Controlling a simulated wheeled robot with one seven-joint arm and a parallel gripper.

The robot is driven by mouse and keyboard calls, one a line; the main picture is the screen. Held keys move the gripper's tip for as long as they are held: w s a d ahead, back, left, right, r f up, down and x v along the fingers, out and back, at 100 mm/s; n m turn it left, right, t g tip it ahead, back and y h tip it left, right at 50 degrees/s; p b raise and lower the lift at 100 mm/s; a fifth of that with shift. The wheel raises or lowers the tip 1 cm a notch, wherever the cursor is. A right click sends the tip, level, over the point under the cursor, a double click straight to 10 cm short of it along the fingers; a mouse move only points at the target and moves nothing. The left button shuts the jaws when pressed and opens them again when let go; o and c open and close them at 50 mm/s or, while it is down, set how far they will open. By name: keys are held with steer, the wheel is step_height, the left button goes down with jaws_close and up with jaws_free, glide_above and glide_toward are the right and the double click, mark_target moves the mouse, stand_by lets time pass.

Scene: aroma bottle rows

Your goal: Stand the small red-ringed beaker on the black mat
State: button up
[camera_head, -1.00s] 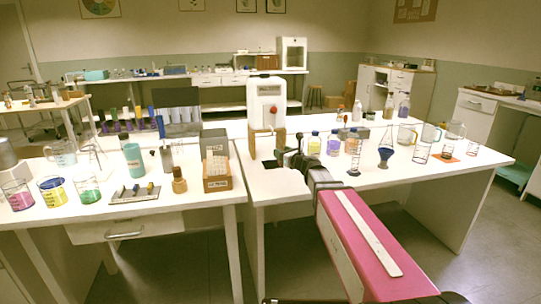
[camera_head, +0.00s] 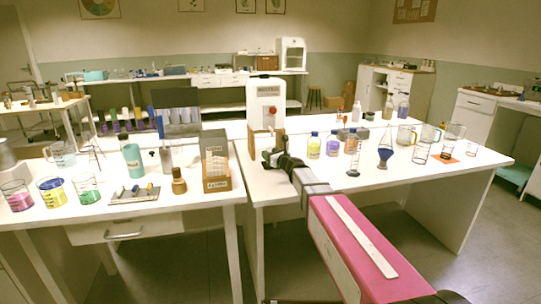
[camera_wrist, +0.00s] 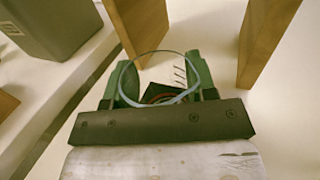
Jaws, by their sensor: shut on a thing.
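The small beaker (camera_wrist: 165,82) is clear glass with graduation marks. In the wrist view its round rim faces the camera and a red ring shows inside the outline. My gripper (camera_wrist: 160,80) is shut on it, with one green finger on each side. A dark patch, which looks like the black mat (camera_wrist: 152,90), shows through the glass. I cannot tell whether the beaker touches it. In the head view my gripper (camera_head: 270,157) is over the right table, just in front of the white dispenser; the beaker and most of the mat are hidden there.
The white dispenser (camera_head: 266,102) stands on wooden posts (camera_wrist: 140,28) close beyond my gripper. Bottles (camera_head: 333,145) and a blue funnel flask (camera_head: 384,153) stand to the right.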

steer(key=o, duration=0.9)
steer(key=shift+f, duration=0.1)
steer(key=shift+s+d, duration=0.1)
steer(key=shift+s, duration=0.05)
steer(key=v, duration=1.1)
steer(key=shift+s+d, duration=0.2)
steer(key=shift+s, duration=0.1)
